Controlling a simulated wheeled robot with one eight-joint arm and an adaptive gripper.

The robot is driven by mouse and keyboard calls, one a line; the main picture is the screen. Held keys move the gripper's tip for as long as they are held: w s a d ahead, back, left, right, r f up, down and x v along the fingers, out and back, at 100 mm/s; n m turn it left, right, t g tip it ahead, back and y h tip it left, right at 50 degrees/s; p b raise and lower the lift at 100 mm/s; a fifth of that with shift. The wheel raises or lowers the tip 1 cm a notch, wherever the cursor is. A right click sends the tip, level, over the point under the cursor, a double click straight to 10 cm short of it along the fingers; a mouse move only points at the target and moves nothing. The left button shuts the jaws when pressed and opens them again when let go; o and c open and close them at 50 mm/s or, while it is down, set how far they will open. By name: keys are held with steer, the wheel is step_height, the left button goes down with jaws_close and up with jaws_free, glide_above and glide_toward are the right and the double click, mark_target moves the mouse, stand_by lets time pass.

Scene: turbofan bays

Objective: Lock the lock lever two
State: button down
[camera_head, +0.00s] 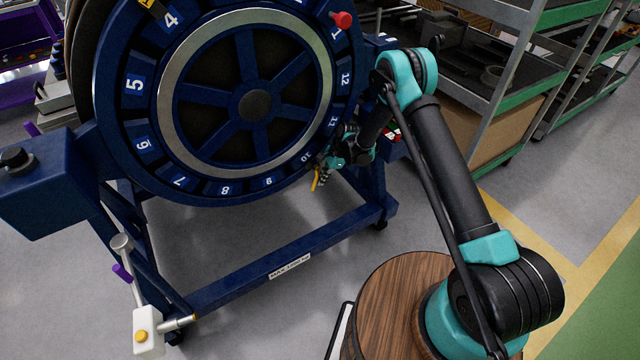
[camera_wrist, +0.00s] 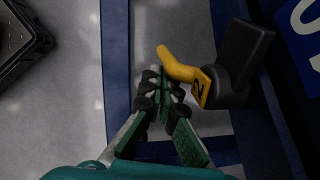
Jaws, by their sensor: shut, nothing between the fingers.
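Lock lever two is a yellow bent lever (camera_wrist: 180,65) with a black "2" on it, in the wrist view. It joins a black block (camera_wrist: 240,60) on the blue frame. In the head view the yellow lever (camera_head: 316,180) shows small at the wheel's lower right rim, near number 10. My gripper (camera_wrist: 163,88) is shut and empty, with its fingertips just beside the lever's free end. I cannot tell whether they touch it. In the head view my gripper (camera_head: 332,162) is partly hidden against the dark wheel stand.
The big blue numbered wheel (camera_head: 140,110) stands in a blue frame (camera_head: 270,255). A red knob (camera_head: 342,20) is at its upper right, and a yellow-black part (camera_head: 147,5) at its upper left. Grey shelves (camera_head: 500,80) stand behind my arm.

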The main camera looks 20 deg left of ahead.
mark_target(314, 184)
steer(key=v, duration=0.9)
steer(key=c, duration=2.2)
jaws_free()
steer(key=shift+r, duration=0.25)
steer(key=o, duration=0.7)
steer(key=s+a+r+n+t, duration=0.1)
steer(key=r+n, duration=0.1)
steer(key=s+r+n+h, duration=0.1)
steer(key=r+n, duration=0.1)
steer(key=n, duration=0.1)
steer(key=s+a+r+n+t+h, duration=0.1)
steer(key=r+n, duration=0.1)
steer(key=n, duration=0.1)
steer(key=shift+s+a+t, duration=0.3)
steer(key=shift+s+a, duration=0.05)
steer(key=shift+a, duration=0.05)
steer(key=shift+c, duration=0.2)
steer(key=shift+n, duration=0.3)
steer(key=a+f, duration=0.1)
steer(key=f, duration=0.4)
steer(key=a+f, duration=0.1)
steer(key=f, duration=0.5)
steer(key=a+f, duration=0.1)
steer(key=f, duration=0.5)
steer(key=shift+w, duration=0.1)
steer(key=shift+c, duration=0.5)
jaws_close()
